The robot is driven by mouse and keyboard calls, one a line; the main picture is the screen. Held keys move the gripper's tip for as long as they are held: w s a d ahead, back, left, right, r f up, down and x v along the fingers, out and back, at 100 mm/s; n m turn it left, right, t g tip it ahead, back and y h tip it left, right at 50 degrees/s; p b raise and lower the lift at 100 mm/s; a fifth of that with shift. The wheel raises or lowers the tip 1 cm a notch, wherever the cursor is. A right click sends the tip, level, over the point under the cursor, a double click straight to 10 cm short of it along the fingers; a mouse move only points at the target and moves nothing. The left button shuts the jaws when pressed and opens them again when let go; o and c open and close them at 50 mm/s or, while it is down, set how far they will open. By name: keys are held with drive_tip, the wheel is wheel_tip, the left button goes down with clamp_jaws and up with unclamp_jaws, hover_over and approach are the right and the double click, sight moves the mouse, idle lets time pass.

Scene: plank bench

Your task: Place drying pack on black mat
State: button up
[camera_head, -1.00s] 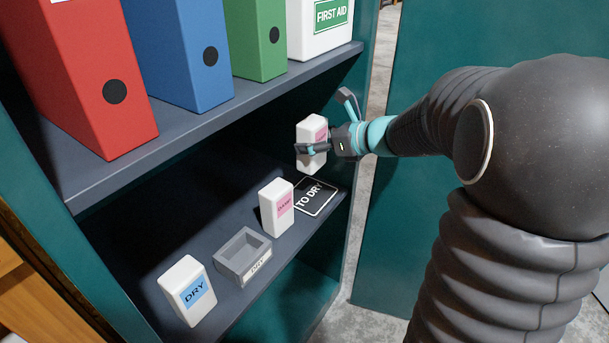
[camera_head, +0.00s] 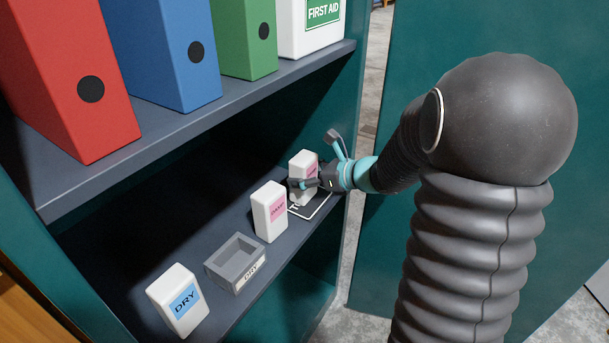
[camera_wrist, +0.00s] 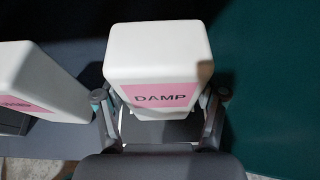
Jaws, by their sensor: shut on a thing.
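My gripper (camera_head: 304,184) is shut on a white drying pack (camera_head: 301,161) with a pink label. In the wrist view the label of this pack (camera_wrist: 157,55) reads DAMP, and the fingers hold it from both sides. The pack is upright over the black mat (camera_head: 314,209) with its white outline at the right end of the lower shelf. The pack and gripper hide most of the mat and its lettering. I cannot tell whether the pack's base touches it.
A second pink-labelled pack (camera_head: 268,212) stands close to the left of the mat. Further left are a grey tray (camera_head: 222,268) marked DRY and a blue-labelled DRY pack (camera_head: 178,300). The upper shelf (camera_head: 200,118) with binders and a first aid box overhangs.

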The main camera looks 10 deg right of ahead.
drive_tip(key=shift+f, duration=0.2)
drive_tip(key=o, duration=1.3)
drive_tip(key=shift+r, duration=0.1)
